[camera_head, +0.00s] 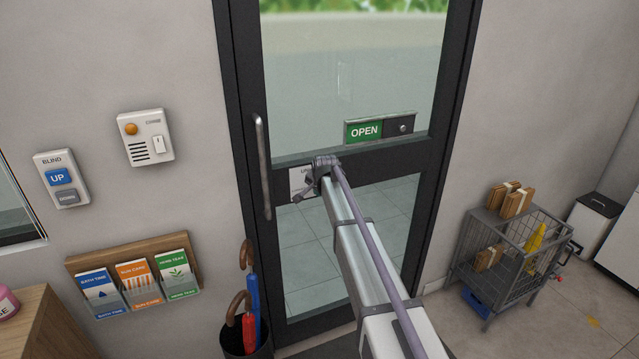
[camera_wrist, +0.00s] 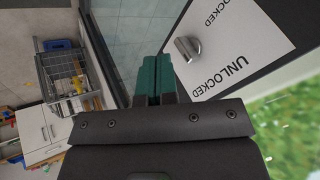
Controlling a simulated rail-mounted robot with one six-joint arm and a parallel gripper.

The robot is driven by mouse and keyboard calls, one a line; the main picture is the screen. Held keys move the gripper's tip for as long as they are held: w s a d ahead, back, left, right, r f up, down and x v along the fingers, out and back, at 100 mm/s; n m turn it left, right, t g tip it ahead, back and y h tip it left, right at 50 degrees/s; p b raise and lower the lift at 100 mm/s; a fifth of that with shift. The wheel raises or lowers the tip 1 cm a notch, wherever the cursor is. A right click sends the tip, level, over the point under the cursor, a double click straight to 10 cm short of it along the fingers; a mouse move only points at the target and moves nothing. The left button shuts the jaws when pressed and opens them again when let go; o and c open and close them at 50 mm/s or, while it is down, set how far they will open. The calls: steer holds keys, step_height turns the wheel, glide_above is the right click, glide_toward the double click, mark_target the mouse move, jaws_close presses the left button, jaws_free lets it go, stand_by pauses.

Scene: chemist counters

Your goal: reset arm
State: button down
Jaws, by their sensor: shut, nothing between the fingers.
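My gripper shows large in the wrist view, with its green fingertips (camera_wrist: 153,78) together and nothing between them. My arm reaches out to the glass door in the head view, and its end is in front of the door's middle rail. A white plate (camera_wrist: 235,48) marked "UNLOCKED" with a metal thumb-turn (camera_wrist: 188,48) is just right of the fingertips in the wrist view, apart from them in the picture. The plate (camera_head: 300,182) is partly hidden behind my arm's end in the head view.
The dark-framed door (camera_head: 240,130) has a vertical handle (camera_head: 262,165) and a green "OPEN" sign (camera_head: 364,131). An umbrella stand (camera_head: 236,340) is at lower left. A wire cart (camera_head: 505,255) with parcels stands right. Wall switches (camera_head: 145,138) and a leaflet rack (camera_head: 85,265) are left.

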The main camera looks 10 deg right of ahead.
steer(key=s+a+n+g, duration=0.1)
steer(key=s+n+g, duration=0.5)
steer(key=s, duration=3.9)
steer(key=f+n, duration=0.1)
steer(key=n, duration=0.2)
steer(key=shift+g, duration=0.4)
steer(key=shift+a, duration=0.1)
